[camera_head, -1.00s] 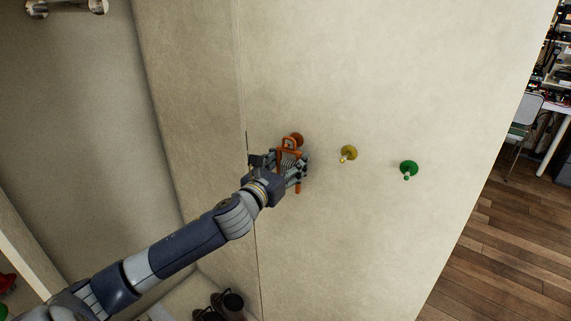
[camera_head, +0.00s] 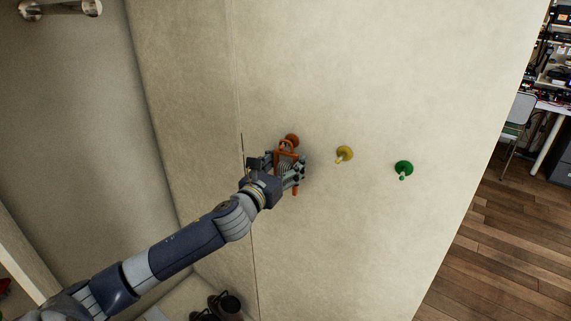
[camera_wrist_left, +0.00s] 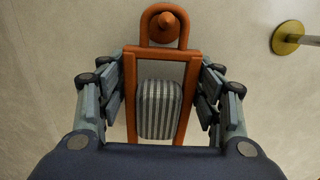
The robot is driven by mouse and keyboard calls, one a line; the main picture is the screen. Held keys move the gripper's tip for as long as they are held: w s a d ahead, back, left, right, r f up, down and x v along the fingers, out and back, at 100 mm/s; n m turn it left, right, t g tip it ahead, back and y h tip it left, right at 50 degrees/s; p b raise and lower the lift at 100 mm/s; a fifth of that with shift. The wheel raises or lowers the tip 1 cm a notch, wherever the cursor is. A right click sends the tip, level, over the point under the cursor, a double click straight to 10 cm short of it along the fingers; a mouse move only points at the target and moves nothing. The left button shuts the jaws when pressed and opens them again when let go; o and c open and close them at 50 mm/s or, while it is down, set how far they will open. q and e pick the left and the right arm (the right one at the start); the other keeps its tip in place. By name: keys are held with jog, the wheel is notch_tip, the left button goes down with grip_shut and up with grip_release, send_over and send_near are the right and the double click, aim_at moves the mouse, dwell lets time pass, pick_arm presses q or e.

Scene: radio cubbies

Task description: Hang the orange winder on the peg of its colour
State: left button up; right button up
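The orange winder (camera_head: 285,154) is an upright frame with a loop on top and a grey striped bundle in its middle. My left gripper (camera_head: 290,172) is shut on its sides, and in the left wrist view the fingers (camera_wrist_left: 163,100) flank the orange frame (camera_wrist_left: 188,72). The orange peg (camera_head: 293,139) is on the pale wall right behind the winder's top. In the left wrist view the peg's round end (camera_wrist_left: 165,22) shows inside the loop. I cannot tell whether the peg passes through it. My right gripper is not in view.
A yellow peg (camera_head: 344,154) and a green peg (camera_head: 404,168) stick out of the same wall (camera_head: 340,230) to the right. The yellow one also shows in the left wrist view (camera_wrist_left: 288,39). Dark cups or shoes (camera_head: 222,304) sit low near the wall's foot.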

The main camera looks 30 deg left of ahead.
pick_arm(q)
jog(key=shift+o, duration=1)
